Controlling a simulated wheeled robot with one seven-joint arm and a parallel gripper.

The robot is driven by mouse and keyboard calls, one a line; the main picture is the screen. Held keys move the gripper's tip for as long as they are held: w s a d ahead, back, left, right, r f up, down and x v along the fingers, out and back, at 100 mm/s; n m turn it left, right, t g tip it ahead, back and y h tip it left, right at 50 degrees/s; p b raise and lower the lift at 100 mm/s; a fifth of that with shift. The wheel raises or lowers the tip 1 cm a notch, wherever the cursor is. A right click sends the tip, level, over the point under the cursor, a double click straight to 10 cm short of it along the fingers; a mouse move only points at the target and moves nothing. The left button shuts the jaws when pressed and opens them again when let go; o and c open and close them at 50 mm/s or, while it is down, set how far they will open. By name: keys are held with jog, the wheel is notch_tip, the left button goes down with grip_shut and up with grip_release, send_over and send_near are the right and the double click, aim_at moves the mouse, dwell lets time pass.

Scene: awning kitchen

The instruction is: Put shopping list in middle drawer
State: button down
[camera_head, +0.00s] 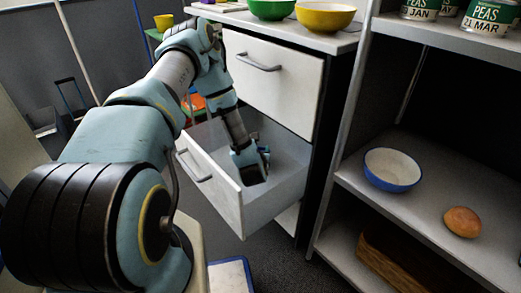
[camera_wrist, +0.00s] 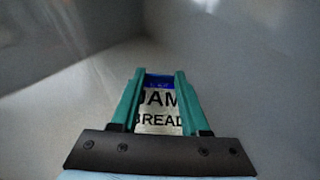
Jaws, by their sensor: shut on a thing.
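The shopping list (camera_wrist: 159,108) shows in the wrist view between my fingers, a pale sheet with a blue top edge and the words JAM and BREAD. My gripper (camera_wrist: 158,88) is shut on it. In the head view my gripper (camera_head: 256,176) reaches down inside the open middle drawer (camera_head: 221,196), between its walls. The list cannot be made out in the head view. Pale grey drawer walls surround the fingers in the wrist view. Whether the list touches the drawer floor I cannot tell.
The closed top drawer (camera_head: 272,79) sits above the open one. A green bowl (camera_head: 271,9) and a yellow bowl (camera_head: 325,15) stand on the counter. A shelf at right holds a blue-rimmed bowl (camera_head: 392,167), a bun (camera_head: 462,221) and pea cans (camera_head: 419,9).

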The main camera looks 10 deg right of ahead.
jog(key=shift+c, duration=2)
grip_release()
jog(key=shift+f, duration=0.1)
